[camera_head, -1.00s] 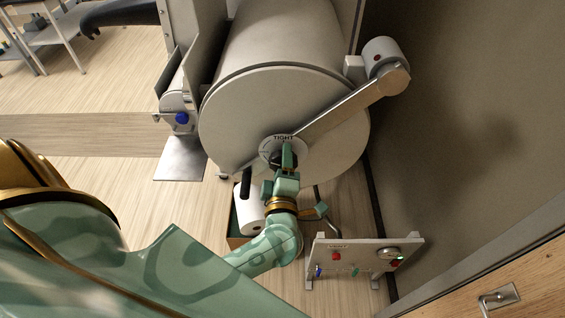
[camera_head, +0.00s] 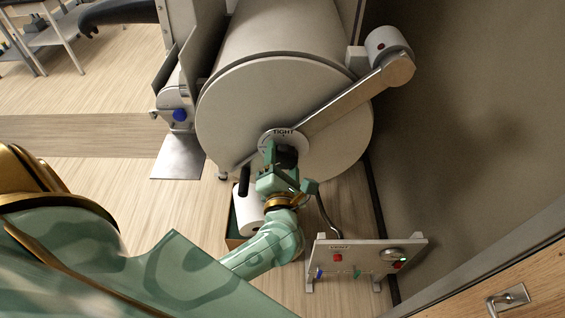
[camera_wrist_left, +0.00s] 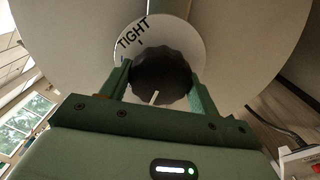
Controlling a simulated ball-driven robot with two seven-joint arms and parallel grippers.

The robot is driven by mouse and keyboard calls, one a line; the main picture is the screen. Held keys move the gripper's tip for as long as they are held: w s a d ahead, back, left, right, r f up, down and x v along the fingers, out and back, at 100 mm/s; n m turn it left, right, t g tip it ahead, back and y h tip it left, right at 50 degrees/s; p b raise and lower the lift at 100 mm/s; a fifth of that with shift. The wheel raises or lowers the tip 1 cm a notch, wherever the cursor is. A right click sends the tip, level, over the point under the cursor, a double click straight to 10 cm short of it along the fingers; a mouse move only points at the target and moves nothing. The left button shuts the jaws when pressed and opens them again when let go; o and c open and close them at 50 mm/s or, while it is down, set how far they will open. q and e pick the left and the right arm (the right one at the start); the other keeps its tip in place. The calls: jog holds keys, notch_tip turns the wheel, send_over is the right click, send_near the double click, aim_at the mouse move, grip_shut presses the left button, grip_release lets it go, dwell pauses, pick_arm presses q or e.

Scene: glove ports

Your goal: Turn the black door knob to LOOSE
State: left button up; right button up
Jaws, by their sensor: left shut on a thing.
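The black door knob (camera_wrist_left: 160,72) sits at the middle of a white dial plate (camera_wrist_left: 188,40) on the round grey door (camera_head: 235,110). The word TIGHT is on the plate, at upper left of the knob in the left wrist view and above it in the head view. A white mark on the knob points down toward my gripper in the wrist view. My left gripper (camera_wrist_left: 160,92) has a finger on each side of the knob and is shut on it. In the head view my left gripper (camera_head: 281,160) hides much of the knob (camera_head: 288,152). My right gripper is out of view.
A grey bar (camera_head: 345,105) crosses the door to a hinge at upper right. A small control panel (camera_head: 365,258) with coloured switches stands at lower right. A white roll (camera_head: 248,210) lies below the door.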

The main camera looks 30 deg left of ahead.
pick_arm(q)
jog(key=n+b, duration=0.1)
jog(key=n, duration=0.2)
jog(key=shift+f+b, duration=0.15)
jog(key=shift+b, duration=0.2)
jog(key=n+b, duration=0.2)
jog(key=n, duration=0.1)
jog(key=shift+n+b, duration=0.3)
jog(key=shift+b, duration=0.05)
jog(key=n+b, duration=0.3)
jog(key=n, duration=0.1)
jog(key=shift+b, duration=0.35)
jog(key=shift+n+b, duration=0.4)
jog(key=shift+n, duration=0.3)
jog(key=shift+r, duration=0.2)
jog(key=o, duration=1)
jog(key=shift+w, duration=0.1)
jog(key=shift+d+f, duration=0.1)
jog(key=shift+d, duration=0.05)
